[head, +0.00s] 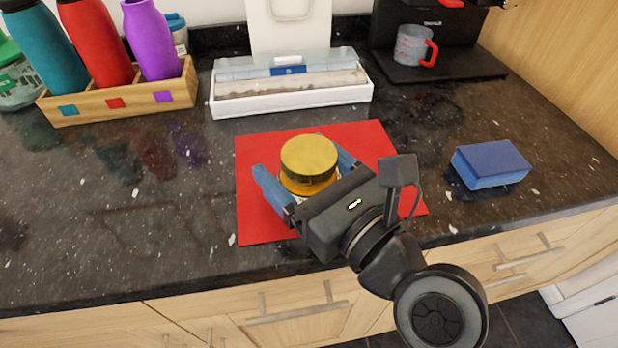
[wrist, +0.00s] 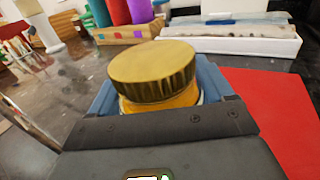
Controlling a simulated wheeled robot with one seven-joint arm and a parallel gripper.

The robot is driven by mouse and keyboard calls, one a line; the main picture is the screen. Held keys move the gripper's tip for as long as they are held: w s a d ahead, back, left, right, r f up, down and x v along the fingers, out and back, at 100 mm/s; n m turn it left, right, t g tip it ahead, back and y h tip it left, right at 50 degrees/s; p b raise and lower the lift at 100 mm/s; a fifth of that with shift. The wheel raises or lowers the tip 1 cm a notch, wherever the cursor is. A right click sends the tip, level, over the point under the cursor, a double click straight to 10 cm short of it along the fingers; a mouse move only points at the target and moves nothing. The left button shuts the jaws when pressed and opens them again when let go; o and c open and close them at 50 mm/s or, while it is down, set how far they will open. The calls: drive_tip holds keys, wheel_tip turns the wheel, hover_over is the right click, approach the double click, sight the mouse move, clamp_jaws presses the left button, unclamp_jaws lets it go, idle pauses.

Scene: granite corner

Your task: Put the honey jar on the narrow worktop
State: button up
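The honey jar, with a ribbed gold lid (head: 309,157) and an orange body, stands upright on a red mat (head: 264,225) on the dark granite worktop (head: 150,215). My gripper (head: 305,163) reaches in low from the front right, with one blue finger on each side of the jar. In the wrist view the gold lid (wrist: 153,68) fills the middle, above the blue fingers (wrist: 160,95). Both fingers lie close against the jar's sides. Whether they press on it I cannot tell. Most of the jar's body is hidden by the lid and my gripper.
A blue sponge (head: 490,164) lies right of the mat. Behind are a white tray (head: 290,103), a wooden rack (head: 118,102) with several bottles, and a measuring cup (head: 413,46) on a black stand. The worktop left of the mat is clear.

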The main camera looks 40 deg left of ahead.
drive_tip(key=shift+r, duration=0.1)
drive_tip(key=c, duration=1)
